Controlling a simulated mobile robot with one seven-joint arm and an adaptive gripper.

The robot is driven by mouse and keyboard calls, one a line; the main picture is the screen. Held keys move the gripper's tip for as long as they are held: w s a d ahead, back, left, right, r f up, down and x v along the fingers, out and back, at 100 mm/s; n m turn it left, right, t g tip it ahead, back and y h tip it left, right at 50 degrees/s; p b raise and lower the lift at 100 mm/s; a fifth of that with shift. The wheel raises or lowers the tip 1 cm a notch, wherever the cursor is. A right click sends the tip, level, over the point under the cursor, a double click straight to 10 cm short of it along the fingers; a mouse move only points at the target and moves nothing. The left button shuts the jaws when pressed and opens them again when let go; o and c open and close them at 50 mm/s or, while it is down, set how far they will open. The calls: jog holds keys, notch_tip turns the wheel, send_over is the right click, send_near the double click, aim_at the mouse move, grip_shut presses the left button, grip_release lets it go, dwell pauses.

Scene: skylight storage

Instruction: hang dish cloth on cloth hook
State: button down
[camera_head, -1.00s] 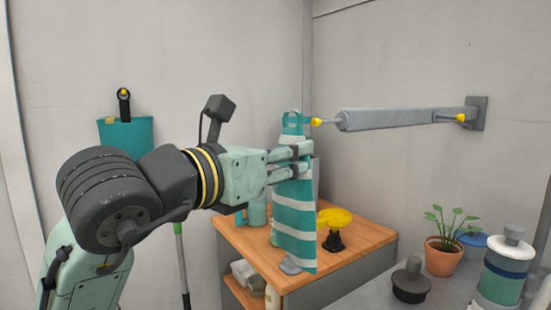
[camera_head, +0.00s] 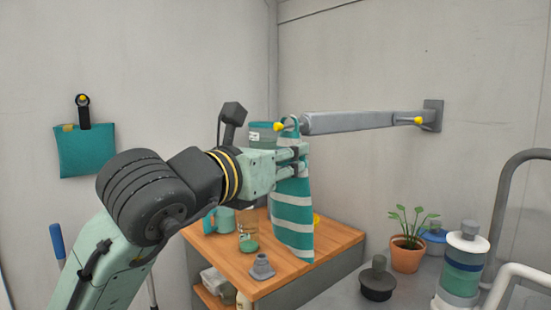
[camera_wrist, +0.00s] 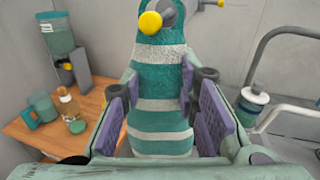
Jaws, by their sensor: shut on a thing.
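The dish cloth (camera_head: 292,205) is teal with white stripes and hangs down from my gripper (camera_head: 299,160). My gripper is shut on its upper part; the cloth also fills the middle of the wrist view (camera_wrist: 160,118). The cloth hook is a thin peg with a yellow ball tip (camera_head: 279,126) at the left end of a grey wall bar (camera_head: 360,122). The ball shows in front of the cloth's top in the wrist view (camera_wrist: 150,22). The cloth's top loop (camera_head: 291,121) overlaps the peg; I cannot tell for certain whether the peg passes through it.
A wooden cabinet (camera_head: 335,240) with cups and a small grey stopper (camera_head: 262,267) stands below the cloth. A second yellow-tipped peg (camera_head: 417,121) is near the wall plate. A potted plant (camera_head: 407,255) and a canister (camera_head: 463,265) stand right. Another teal cloth (camera_head: 85,152) hangs left.

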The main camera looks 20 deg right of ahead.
jog(key=shift+w+d+f+b, duration=0.1)
jog(key=shift+d+f+b, duration=0.2)
jog(key=shift+f, duration=0.1)
dwell(0.3)
jog(key=c, duration=1.2)
grip_release()
jog(key=shift+s+a, duration=0.25)
jog(key=shift+a, duration=0.15)
jog(key=shift+v, duration=1.85)
